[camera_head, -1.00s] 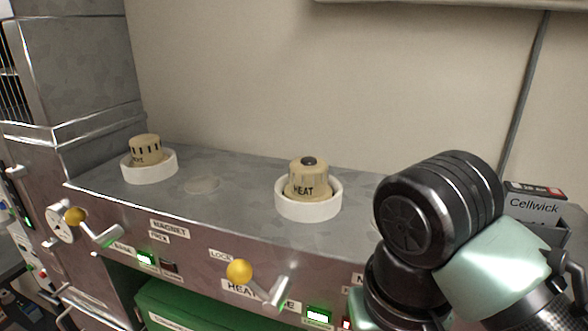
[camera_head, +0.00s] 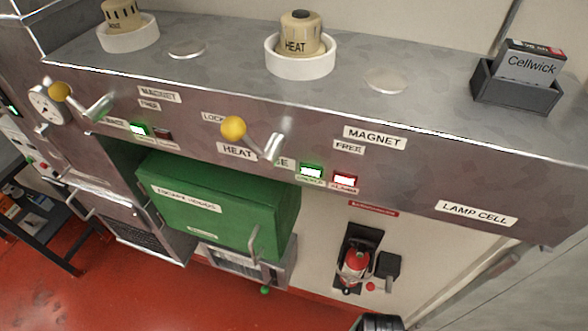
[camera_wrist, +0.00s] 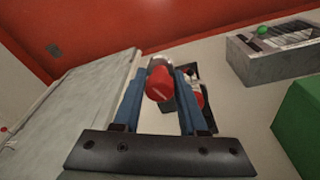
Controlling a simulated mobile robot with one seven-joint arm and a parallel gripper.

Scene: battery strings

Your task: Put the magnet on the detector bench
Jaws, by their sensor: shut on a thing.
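A dark round part at the bottom edge of the head view seems to be my arm. I cannot pick out a detector bench for certain in either view.
A metal shelf (camera_head: 215,62) carries two cream knobs in white rings, labelled HEAT on one (camera_head: 302,35), and a Cellwick box (camera_head: 530,62). Yellow-balled levers (camera_head: 233,128) stick out in front.

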